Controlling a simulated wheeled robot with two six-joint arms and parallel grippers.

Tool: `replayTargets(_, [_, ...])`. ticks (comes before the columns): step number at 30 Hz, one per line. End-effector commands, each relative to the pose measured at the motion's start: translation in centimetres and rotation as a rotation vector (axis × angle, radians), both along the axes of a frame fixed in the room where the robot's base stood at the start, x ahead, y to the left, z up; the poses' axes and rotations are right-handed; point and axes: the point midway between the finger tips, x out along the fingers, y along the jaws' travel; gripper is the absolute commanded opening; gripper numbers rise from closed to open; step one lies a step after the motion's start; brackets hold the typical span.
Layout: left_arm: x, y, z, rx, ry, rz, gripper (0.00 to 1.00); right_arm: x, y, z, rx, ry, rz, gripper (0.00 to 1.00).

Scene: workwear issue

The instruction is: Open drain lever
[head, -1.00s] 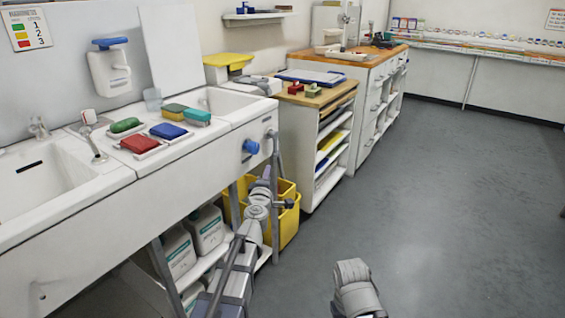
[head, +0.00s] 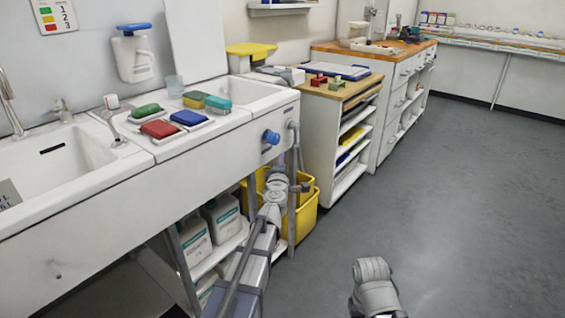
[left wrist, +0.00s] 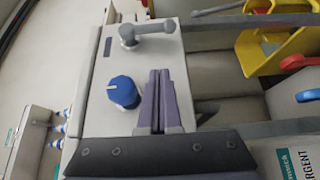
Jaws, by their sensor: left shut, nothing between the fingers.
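A grey lever (left wrist: 150,31) with a round pivot sits on the sink unit's white end panel in the left wrist view. It also shows in the head view (head: 293,126), small, at the panel's right edge. A blue knob (left wrist: 122,92) with a white mark is beside it on the same panel, also in the head view (head: 271,137). My left gripper (left wrist: 160,76) is shut and empty, its purple-grey fingers pointing toward the lever and beside the knob. In the head view the left gripper (head: 278,160) is below the knob, partly hidden by its arm.
The white sink unit (head: 120,195) runs along the left, with coloured brushes on top. White jugs (head: 222,217) and a yellow bucket (head: 306,211) are beneath it. A shelf unit (head: 345,150) stands beyond. The floor (head: 460,200) at right is clear.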

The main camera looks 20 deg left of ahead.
Motion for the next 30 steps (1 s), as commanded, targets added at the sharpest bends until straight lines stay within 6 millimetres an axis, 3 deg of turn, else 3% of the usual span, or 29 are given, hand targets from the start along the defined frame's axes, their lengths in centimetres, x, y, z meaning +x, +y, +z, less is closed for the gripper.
replayTargets(11, [7.8, 1.8, 0.0, 0.0, 0.0, -0.001, 0.0, 0.0, 0.0, 0.0, 0.0, 0.0, 0.0, 0.5])
replayTargets(15, [9.7, 0.4, 0.0, 0.0, 0.0, -0.003, 0.0, 0.0, 0.0, 0.0, 0.0, 0.0, 0.0, 0.5])
replayTargets(20, [10.7, -0.3, 0.0, 0.0, 0.0, -0.001, 0.0, 0.0, 0.0, 0.0, 0.0, 0.0, 0.0, 0.5])
replayTargets(30, [10.7, -0.3, 0.0, 0.0, 0.0, -0.001, 0.0, 0.0, 0.0, 0.0, 0.0, 0.0, 0.0, 0.5])
